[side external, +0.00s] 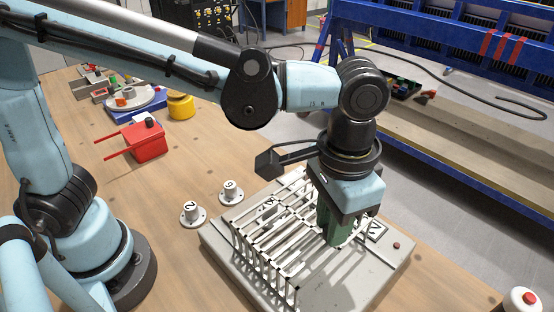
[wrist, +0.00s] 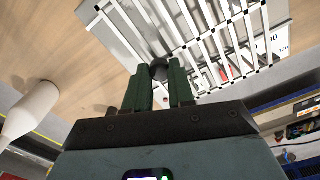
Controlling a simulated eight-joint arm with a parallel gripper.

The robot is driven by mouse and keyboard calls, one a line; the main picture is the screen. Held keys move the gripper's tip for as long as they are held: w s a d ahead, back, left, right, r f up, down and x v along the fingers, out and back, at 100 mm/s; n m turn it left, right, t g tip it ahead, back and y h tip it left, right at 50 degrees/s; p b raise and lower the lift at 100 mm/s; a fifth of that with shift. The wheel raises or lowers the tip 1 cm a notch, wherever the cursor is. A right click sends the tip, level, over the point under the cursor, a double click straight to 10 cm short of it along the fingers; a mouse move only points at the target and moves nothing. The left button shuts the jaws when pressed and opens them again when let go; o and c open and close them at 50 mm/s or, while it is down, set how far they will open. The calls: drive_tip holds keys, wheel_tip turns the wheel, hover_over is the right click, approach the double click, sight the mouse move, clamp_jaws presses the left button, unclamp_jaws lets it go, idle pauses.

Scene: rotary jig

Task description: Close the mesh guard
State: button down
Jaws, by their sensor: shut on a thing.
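The mesh guard (side external: 262,240) is a cage of white bars over a grey jig base (side external: 375,285). Its top bars slope and its near-left side has upright bars; I cannot tell its exact angle. In the wrist view the guard's bars (wrist: 212,45) fill the upper right. My gripper (side external: 333,232) points down at the guard's right side. In the wrist view its green fingers (wrist: 161,78) are closed around a dark round knob (wrist: 158,70) at the guard's edge. The fingers hide part of the knob, and the side view does not show it.
Two numbered flanged pegs (side external: 193,213) (side external: 231,192) stand left of the base. A red box with handles (side external: 146,141), a yellow cylinder (side external: 181,106) and a blue-based turntable (side external: 130,102) sit farther back. A white post with a red button (side external: 522,300) is at lower right.

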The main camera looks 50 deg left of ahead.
sight(289, 208)
drive_tip(key=a, duration=0.8)
drive_tip(key=shift+a, duration=0.3)
drive_tip(key=c, duration=1)
unclamp_jaws()
drive_tip(key=shift+o, duration=0.2)
drive_tip(key=shift+d+r, duration=0.1)
drive_tip(key=shift+r, duration=0.25)
wheel_tip(289, 208, up, 12)
drive_tip(key=shift+f, duration=0.25)
drive_tip(key=a+f+n+t, duration=0.2)
drive_tip(key=a+f+t, duration=0.1)
drive_tip(key=a+f, duration=0.3)
drive_tip(key=w+a+f+n+t, duration=0.1)
drive_tip(key=a+f+t, duration=0.3)
drive_tip(key=a, duration=0.6)
wheel_tip(289, 208, down, 2)
drive_tip(key=shift+a+n, duration=0.35)
drive_tip(key=shift+n, duration=0.45)
